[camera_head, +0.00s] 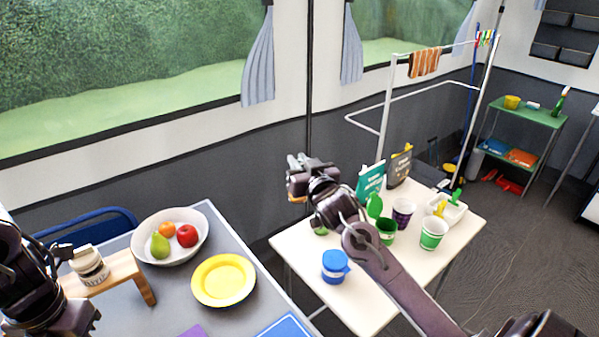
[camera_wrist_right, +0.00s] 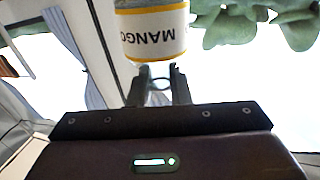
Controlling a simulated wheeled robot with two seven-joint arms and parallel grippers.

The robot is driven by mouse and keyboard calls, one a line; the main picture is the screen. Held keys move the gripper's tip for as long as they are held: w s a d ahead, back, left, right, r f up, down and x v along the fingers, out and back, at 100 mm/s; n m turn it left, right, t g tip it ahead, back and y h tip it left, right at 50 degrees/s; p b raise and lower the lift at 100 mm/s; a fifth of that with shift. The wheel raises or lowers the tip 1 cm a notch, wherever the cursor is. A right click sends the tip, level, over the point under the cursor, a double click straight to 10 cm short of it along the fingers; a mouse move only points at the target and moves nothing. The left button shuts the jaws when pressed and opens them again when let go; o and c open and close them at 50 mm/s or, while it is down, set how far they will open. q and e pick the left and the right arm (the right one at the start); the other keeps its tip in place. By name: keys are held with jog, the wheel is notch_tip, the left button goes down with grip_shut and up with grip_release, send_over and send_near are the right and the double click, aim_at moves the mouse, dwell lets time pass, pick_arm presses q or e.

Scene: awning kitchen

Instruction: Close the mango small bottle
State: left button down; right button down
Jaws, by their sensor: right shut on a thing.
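The mango small bottle (camera_wrist_right: 152,35) shows in the right wrist view. It is clear, with a white and yellow label whose word MANGO reads upside down. My right gripper (camera_wrist_right: 160,85) is shut on it, with the fingertips at its lower edge in that view. Its lid is not clearly visible. In the head view my right gripper (camera_head: 300,175) is raised beyond the tables and mostly hides the bottle. My left gripper (camera_head: 62,255) is at the left edge, close to a beige-topped jar (camera_head: 92,268) on a wooden stand. Its fingers are unclear.
A white bowl (camera_head: 140,232) of fruit and a yellow plate (camera_head: 224,280) stand on the grey table.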

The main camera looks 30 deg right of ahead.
jog(key=shift+r, duration=0.8)
jog(key=shift+a, duration=0.1)
dwell(0.3)
